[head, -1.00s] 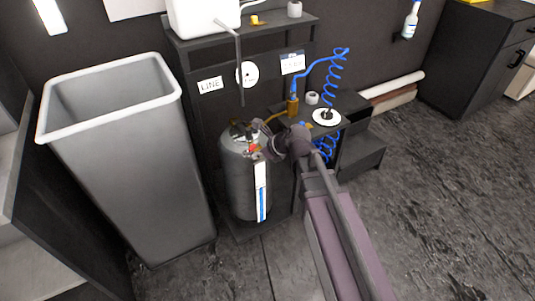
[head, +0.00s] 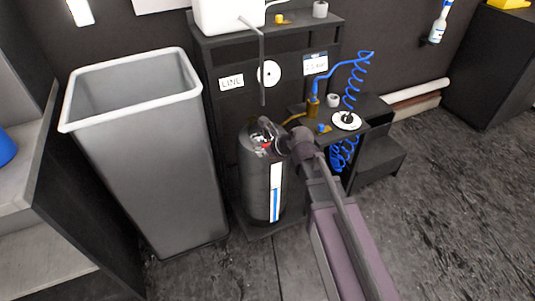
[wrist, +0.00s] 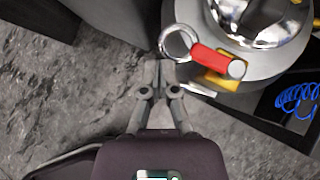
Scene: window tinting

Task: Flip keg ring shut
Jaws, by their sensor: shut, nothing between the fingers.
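The dark steel keg (head: 261,185) stands upright on the low stand, with a white and blue strip down its front. Its domed top also shows in the wrist view (wrist: 283,48). A silver ring (wrist: 163,41) sits at the edge of the keg's top, beside a red cylinder with a pale end (wrist: 209,58); I cannot tell its exact tilt. My gripper (wrist: 158,64) is shut and empty, its tips just below the ring in the wrist picture; contact is unclear. In the head view my gripper (head: 268,130) is over the keg's top and partly hides the ring area.
A tall grey bin (head: 150,150) stands left of the keg. Behind is a black stand with a "LINE" label (head: 231,82). A blue coiled hose (head: 352,90) hangs at right by a small shelf with a white disc (head: 347,121). Open floor (head: 450,220) lies at right.

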